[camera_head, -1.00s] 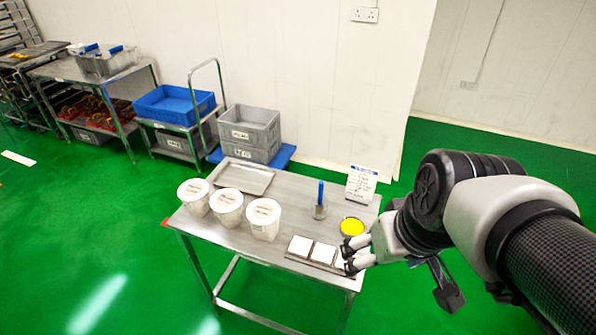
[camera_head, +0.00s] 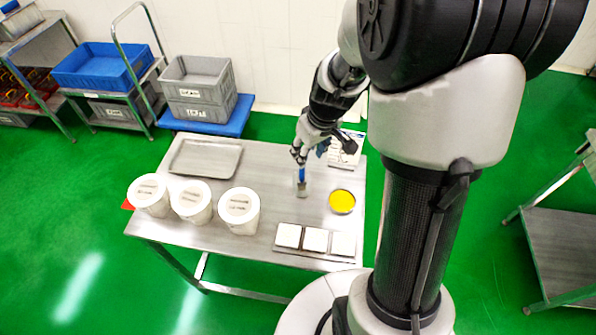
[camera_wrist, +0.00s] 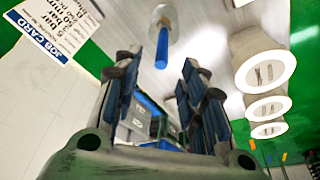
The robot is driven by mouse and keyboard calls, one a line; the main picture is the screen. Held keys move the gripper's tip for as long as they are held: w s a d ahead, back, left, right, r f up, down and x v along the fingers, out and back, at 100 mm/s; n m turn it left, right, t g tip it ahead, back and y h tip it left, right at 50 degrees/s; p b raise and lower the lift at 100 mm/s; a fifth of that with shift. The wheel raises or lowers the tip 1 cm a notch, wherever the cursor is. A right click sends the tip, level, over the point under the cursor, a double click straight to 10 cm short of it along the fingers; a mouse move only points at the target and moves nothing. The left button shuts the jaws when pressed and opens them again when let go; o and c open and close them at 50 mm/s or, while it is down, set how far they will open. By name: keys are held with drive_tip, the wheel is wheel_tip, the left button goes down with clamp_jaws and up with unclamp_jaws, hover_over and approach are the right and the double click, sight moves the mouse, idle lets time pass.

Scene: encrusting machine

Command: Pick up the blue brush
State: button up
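The blue brush (camera_head: 302,174) stands upright on the steel table (camera_head: 260,160), its lower end in a small clear cup (camera_head: 302,191). My gripper (camera_head: 299,156) is above it, fingertips close to the top of the handle. In the wrist view the blue handle (camera_wrist: 162,48) points toward my gripper (camera_wrist: 161,66) from the cup (camera_wrist: 160,22). The fingers are spread on either side, and the handle's end shows in the gap between the fingertips. I see no contact with it. The bristles are hidden.
Three white lidded tubs (camera_head: 193,202) stand to the left. An empty metal tray (camera_head: 205,158) lies behind them. A yellow round dish (camera_head: 342,201) and several white squares (camera_head: 315,239) lie to the right and front. A job card (camera_head: 345,148) stands behind my gripper.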

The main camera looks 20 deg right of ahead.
drive_tip(key=b, duration=0.1)
hover_over(302, 181)
wheel_tip(302, 181, down, 4)
drive_tip(key=x, duration=0.1)
drive_tip(key=b+x, duration=0.1)
drive_tip(key=x, duration=0.1)
drive_tip(key=b+x, duration=0.1)
drive_tip(key=x, duration=0.1)
drive_tip(key=shift+s+d+f, duration=0.25)
drive_tip(key=shift+s+f, duration=0.05)
drive_tip(key=shift+r, duration=0.1)
drive_tip(key=shift+c, duration=0.5)
clamp_jaws()
